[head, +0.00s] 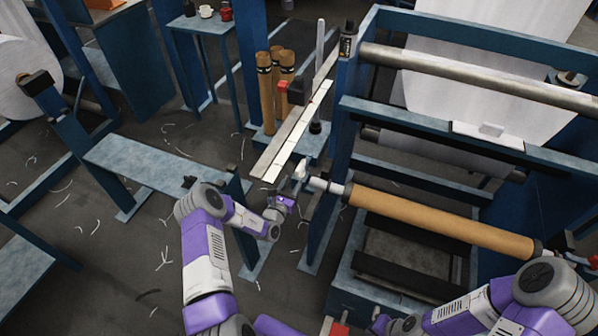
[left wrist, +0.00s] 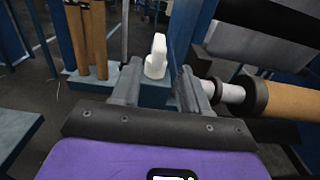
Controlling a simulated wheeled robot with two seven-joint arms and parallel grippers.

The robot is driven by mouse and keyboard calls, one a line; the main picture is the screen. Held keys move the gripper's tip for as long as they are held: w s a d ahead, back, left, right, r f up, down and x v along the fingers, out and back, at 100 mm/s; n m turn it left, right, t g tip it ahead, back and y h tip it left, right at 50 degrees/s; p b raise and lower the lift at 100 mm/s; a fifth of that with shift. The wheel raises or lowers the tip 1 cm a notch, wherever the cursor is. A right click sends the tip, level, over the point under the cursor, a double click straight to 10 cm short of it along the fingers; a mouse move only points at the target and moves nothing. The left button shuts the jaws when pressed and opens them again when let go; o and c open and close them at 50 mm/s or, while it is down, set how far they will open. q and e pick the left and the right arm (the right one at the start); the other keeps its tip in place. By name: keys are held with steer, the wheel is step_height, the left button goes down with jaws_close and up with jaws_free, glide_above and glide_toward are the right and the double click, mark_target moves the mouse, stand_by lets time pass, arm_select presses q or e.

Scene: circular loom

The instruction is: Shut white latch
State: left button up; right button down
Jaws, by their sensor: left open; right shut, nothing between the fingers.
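The white latch (head: 301,168) sticks up at the left end of the shaft bearing a brown roll, beside the blue frame post. It also shows upright in the left wrist view (left wrist: 156,58). My left gripper (head: 298,188) is just below and in front of the latch in the head view. In the left wrist view its two dark fingers (left wrist: 160,72) are spread apart, with the latch seen between their tips. I cannot tell whether they touch it. My right arm is at the lower right of the head view; its fingers are not visible.
The brown roll (head: 440,222) on its shaft extends right from the latch, inside the blue loom frame (head: 333,185). A pale slatted board (head: 292,130) and upright brown tubes (head: 264,95) stand behind. A blue bench (head: 150,165) is at left. Floor between is littered with scraps.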

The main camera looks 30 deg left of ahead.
mark_target(297, 174)
arm_select(q)
steer(key=w, duration=0.2)
steer(key=w+b, duration=0.1)
steer(key=w, duration=0.1)
steer(key=w+b, duration=0.1)
steer(key=w, duration=0.1)
steer(key=shift+a, duration=0.25)
steer(key=shift+w+b, duration=0.3)
steer(key=shift+w, duration=0.35)
jaws_close()
